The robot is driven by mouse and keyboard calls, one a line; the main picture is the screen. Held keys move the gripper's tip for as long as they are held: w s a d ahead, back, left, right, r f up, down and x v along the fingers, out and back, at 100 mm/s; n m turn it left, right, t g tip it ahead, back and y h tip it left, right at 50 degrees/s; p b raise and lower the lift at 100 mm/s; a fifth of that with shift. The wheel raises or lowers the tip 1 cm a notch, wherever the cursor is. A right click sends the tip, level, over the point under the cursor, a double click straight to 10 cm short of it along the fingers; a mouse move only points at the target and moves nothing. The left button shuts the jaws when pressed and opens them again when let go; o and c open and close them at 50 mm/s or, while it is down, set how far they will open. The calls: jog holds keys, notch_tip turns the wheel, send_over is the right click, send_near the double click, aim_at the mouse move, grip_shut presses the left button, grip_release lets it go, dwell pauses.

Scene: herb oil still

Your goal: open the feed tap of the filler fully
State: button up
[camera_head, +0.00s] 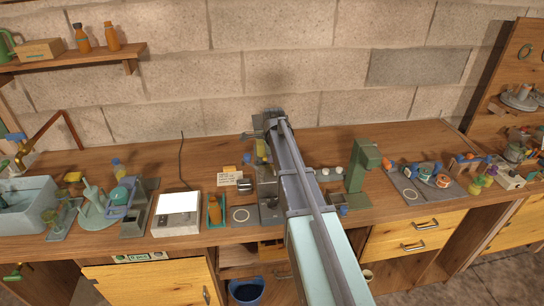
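My arm reaches from the bottom of the view across the middle of the bench toward the wall and covers much of the work area there. My gripper's fingers cannot be made out; the arm hides them or they blend with the grey parts at its far end. A grey upright device (266,187), perhaps the filler, stands against the left side of my arm and is partly hidden by it. A yellowish part shows above it. The feed tap cannot be made out, so neither its position nor any contact with my gripper can be told.
Left of the arm are a tray with an orange-brown bottle (216,211), a white-topped scale (178,212) and a blue-grey sink (28,204). On the right stand a green press-like device (361,166) and a grey mat (406,187) with small parts. Bare bench shows between some items.

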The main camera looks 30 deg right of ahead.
grip_shut()
jog(key=n, duration=0.4)
jog(key=shift+s+d+y, duration=0.1)
jog(key=shift+y, duration=0.3)
jog(key=n, duration=0.4)
jog(key=shift+y, duration=0.3)
jog(key=n, duration=0.4)
jog(key=shift+s+d+n+g+y, duration=0.1)
jog(key=shift+d+n+g+y, duration=0.05)
jog(key=shift+n+g+y, duration=0.2)
jog(key=n, duration=0.4)
jog(key=shift+d+g+y, duration=0.1)
jog(key=shift+g+y, duration=0.15)
jog(key=shift+g, duration=0.1)
